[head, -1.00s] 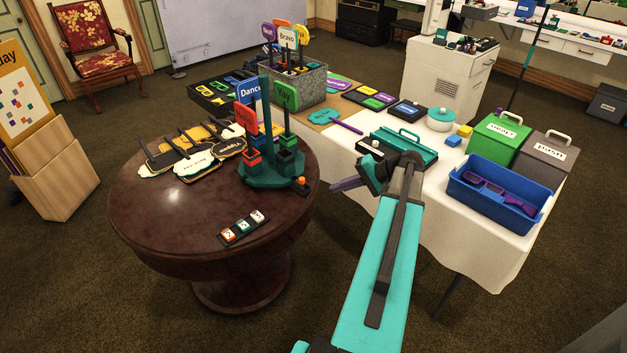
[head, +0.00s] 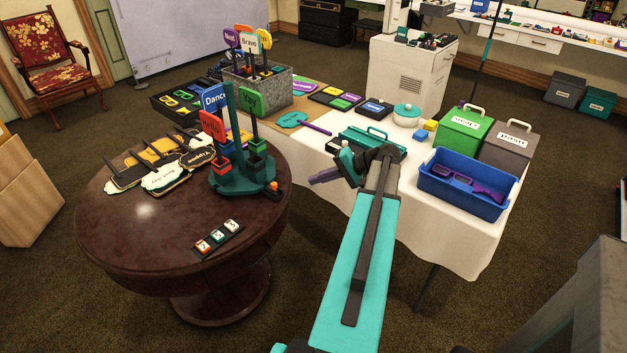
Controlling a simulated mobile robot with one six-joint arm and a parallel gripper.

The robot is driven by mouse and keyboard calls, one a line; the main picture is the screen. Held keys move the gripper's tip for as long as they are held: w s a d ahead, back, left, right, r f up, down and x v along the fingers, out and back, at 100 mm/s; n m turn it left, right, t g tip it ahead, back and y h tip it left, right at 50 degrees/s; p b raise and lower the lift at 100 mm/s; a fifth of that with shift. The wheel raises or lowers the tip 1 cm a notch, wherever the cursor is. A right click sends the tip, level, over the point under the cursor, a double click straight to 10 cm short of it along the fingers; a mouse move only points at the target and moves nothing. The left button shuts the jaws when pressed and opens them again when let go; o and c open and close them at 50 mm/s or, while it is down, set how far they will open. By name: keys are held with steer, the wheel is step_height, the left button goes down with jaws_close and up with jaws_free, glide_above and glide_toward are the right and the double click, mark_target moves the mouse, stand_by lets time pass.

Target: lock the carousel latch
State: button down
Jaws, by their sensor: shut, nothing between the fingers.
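The teal carousel (head: 236,183) stands on the round dark table, with a central post and small cups holding a red sign (head: 212,126), a blue sign (head: 214,97) and a green sign (head: 252,102). At its right edge is a small dark block with an orange knob (head: 273,186), which looks like the latch; its exact setting is too small to tell. My gripper (head: 314,179), with purple fingers, is shut and empty. In the picture it is to the right of the latch and apart from it, near the gap between the two tables.
The white-clothed table (head: 455,240) on the right holds a teal case (head: 372,142), a blue bin (head: 468,184), and green (head: 466,130) and grey (head: 508,143) boxes.

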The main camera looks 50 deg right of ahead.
steer(key=p, duration=0.2)
glide_toward(277, 186)
steer(key=f+x, duration=0.1)
steer(key=x, duration=0.4)
steer(key=shift+w+a+r+p, duration=0.1)
steer(key=shift+w+p, duration=0.2)
steer(key=shift+w, duration=0.1)
steer(key=shift+w, duration=0.1)
